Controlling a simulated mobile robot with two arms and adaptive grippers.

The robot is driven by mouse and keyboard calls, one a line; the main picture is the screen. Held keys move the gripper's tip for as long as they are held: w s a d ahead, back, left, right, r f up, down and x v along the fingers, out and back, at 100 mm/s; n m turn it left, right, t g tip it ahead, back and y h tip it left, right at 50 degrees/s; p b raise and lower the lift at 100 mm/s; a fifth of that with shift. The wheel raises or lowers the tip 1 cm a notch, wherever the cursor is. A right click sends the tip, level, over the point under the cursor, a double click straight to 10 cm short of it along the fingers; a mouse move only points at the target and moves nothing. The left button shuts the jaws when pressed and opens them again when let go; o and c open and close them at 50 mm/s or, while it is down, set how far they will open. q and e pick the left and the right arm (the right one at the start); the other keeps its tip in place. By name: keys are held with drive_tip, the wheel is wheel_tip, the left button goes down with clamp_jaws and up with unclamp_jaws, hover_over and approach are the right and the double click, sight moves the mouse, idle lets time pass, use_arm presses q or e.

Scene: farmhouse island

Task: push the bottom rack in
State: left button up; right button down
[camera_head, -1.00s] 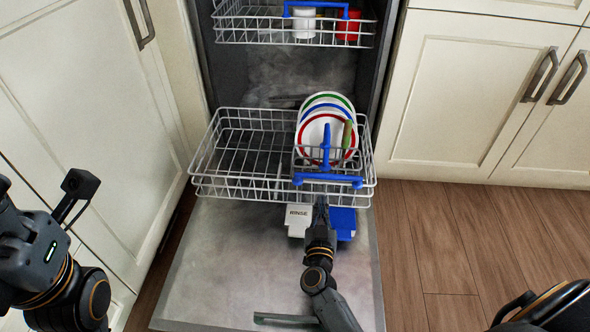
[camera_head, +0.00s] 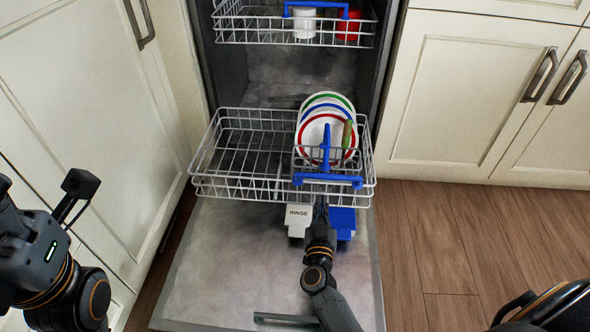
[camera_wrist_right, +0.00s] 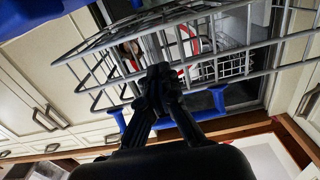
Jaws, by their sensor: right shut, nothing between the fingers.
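The bottom rack (camera_head: 235,186) is a grey wire basket pulled out over the open dishwasher door (camera_head: 230,260). Plates with green, blue and red rims (camera_head: 313,140) stand at its right side. A blue handle (camera_head: 328,180) runs along its front right. My right gripper (camera_head: 321,205) is shut and empty, at the rack's front just under the blue handle; I cannot tell whether it touches. In the right wrist view the closed fingertips (camera_wrist_right: 162,72) show against the rack wires (camera_wrist_right: 110,62). My left arm is at the lower left; its gripper fingers cannot be made out clearly.
The upper rack (camera_head: 255,38) holds a white cup (camera_head: 304,24) and a red cup (camera_head: 348,25). Cabinets flank both sides; wooden floor (camera_head: 470,240) is clear at right.

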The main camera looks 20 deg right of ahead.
drive_tip(key=shift+w+d, duration=0.1)
drive_tip(key=shift+w, duration=0.15)
drive_tip(key=shift+w+d, duration=0.3)
drive_tip(key=shift+w, duration=0.25)
